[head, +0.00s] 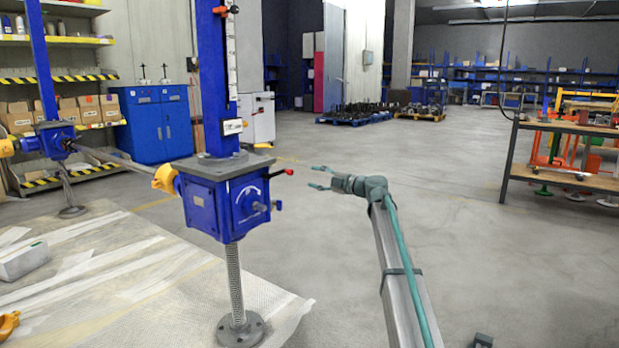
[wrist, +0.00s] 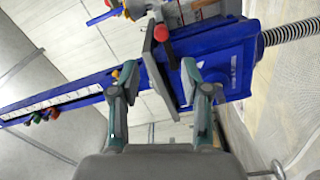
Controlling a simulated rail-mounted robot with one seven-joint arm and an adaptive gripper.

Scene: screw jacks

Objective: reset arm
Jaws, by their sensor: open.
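My gripper (head: 316,178) is open and empty in the head view, its fingers pointing left toward the near blue screw jack (head: 222,195). A red-tipped lever (head: 282,172) sticks out from the jack's right side, just left of the fingertips with a visible gap. In the wrist view my gripper (wrist: 158,68) shows both fingers spread, with nothing held between them. The jack's blue body (wrist: 228,55) lies beyond the fingers, turned sideways, and a red knob (wrist: 161,31) shows above the gap.
The near jack's threaded spindle (head: 236,285) stands on a round foot on plastic sheeting (head: 130,275). A second blue jack (head: 52,138) stands at the left. A workbench (head: 565,178) is at the right. The floor between is largely clear.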

